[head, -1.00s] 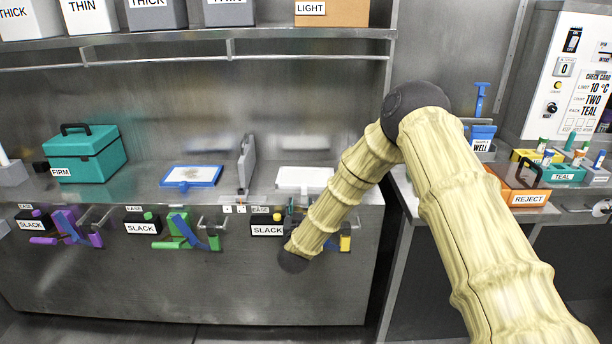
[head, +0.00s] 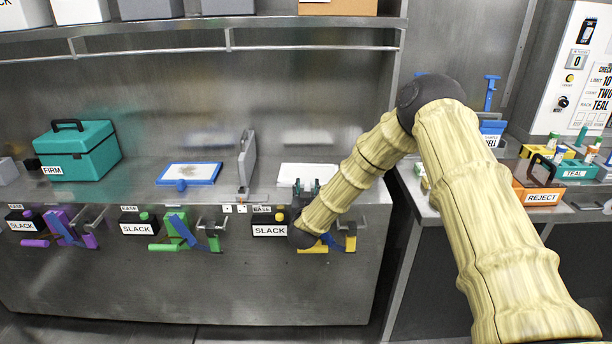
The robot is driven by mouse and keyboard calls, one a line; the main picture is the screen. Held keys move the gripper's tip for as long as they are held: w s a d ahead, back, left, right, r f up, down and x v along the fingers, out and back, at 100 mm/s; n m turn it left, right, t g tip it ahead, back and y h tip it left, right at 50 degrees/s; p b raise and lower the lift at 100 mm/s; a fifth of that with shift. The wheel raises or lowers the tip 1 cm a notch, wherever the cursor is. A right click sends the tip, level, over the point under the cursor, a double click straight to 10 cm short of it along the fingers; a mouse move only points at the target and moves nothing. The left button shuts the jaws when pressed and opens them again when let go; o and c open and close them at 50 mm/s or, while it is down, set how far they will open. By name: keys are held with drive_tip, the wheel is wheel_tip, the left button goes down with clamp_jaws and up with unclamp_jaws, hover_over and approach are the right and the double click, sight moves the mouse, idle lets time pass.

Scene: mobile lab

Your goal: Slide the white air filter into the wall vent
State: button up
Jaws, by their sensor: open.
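A flat white panel (head: 308,170), which looks like the white air filter, lies on the steel counter behind my forearm. My gripper (head: 306,186) shows as two dark fingertips, open, at the panel's front edge. I cannot tell whether they touch it. The rest of the gripper is mostly hidden behind my wrist. A blue-framed panel (head: 203,181) with a pale grey face lies further left. A grey upright plate (head: 248,160) stands between the two panels. I cannot make out a wall vent in this view.
A teal FIRM box (head: 90,160) sits at the counter's left. Purple, green and yellow clamp-like fixtures (head: 183,232) line its front, beside SLACK labels. An orange REJECT bin (head: 540,197) and TEAL rack (head: 575,172) stand on the right bench. A shelf (head: 230,24) runs above.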

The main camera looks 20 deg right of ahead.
drive_tip(key=shift+w+d, duration=0.1)
drive_tip(key=shift+w, duration=0.15)
drive_tip(key=shift+s+r, duration=0.1)
drive_tip(key=shift+r, duration=0.05)
drive_tip(key=shift+c, duration=1)
clamp_jaws()
